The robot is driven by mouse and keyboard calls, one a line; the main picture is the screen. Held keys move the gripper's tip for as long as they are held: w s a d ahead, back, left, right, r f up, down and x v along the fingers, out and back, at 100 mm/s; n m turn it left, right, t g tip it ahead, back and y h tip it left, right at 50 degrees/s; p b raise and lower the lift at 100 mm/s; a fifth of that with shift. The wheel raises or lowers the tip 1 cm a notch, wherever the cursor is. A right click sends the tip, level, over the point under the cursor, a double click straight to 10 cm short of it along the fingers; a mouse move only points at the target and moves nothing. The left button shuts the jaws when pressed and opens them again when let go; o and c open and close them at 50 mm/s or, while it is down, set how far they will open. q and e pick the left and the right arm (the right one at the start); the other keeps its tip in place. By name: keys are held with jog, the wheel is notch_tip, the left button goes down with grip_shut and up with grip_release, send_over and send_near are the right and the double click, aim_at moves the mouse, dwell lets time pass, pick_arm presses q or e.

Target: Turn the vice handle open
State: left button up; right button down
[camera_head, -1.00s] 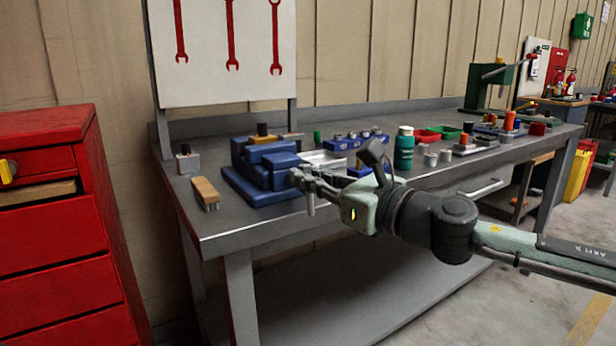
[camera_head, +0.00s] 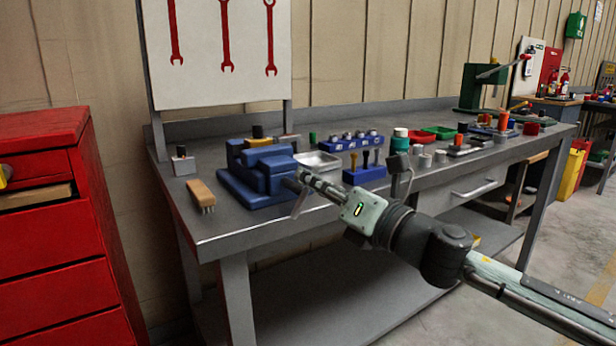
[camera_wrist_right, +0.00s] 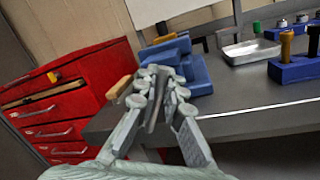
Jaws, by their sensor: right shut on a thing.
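The blue vice (camera_head: 256,180) sits at the left front of the grey workbench, and it also shows in the right wrist view (camera_wrist_right: 196,72). Its grey handle (camera_head: 299,205) hangs at the vice's right end, tilted with its lower end to the left. My right gripper (camera_head: 304,183) is at that end of the vice, shut on the handle. In the right wrist view my gripper (camera_wrist_right: 157,92) has the dark handle bar (camera_wrist_right: 153,115) between its fingers. The fingers hide the middle of the handle. My left gripper is not in view.
A wooden brush (camera_head: 201,195) lies left of the vice. A metal tray (camera_head: 317,160) and a blue tool holder (camera_head: 364,175) stand right of it. A red drawer cabinet (camera_head: 60,230) stands left of the workbench (camera_head: 222,234).

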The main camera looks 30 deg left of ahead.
jog(key=shift+w+f+m+t, duration=0.15)
jog(key=shift+m+t, duration=0.15)
jog(key=shift+m, duration=0.8)
jog(key=shift+d+m+p, duration=0.1)
jog(key=shift+m+p, duration=0.3)
jog(key=shift+m, duration=0.1)
pick_arm(q)
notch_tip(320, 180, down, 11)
jog(key=p, duration=0.3)
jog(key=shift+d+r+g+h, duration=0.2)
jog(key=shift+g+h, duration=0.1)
pick_arm(e)
jog(key=shift+w+d+f+m+t+h, duration=0.15)
jog(key=shift+f+m+t, duration=0.3)
jog(key=shift+m, duration=1.35)
jog(key=shift+w+a+f+m+t+h, duration=0.15)
jog(key=shift+m+t, duration=0.45)
jog(key=shift+m, duration=1.2)
jog(key=shift+w+d+f+m+t, duration=0.15)
jog(key=shift+f+m+t, duration=0.3)
jog(key=shift+m, duration=1.35)
jog(key=shift+r, duration=0.1)
jog(key=c, duration=1.6)
grip_release()
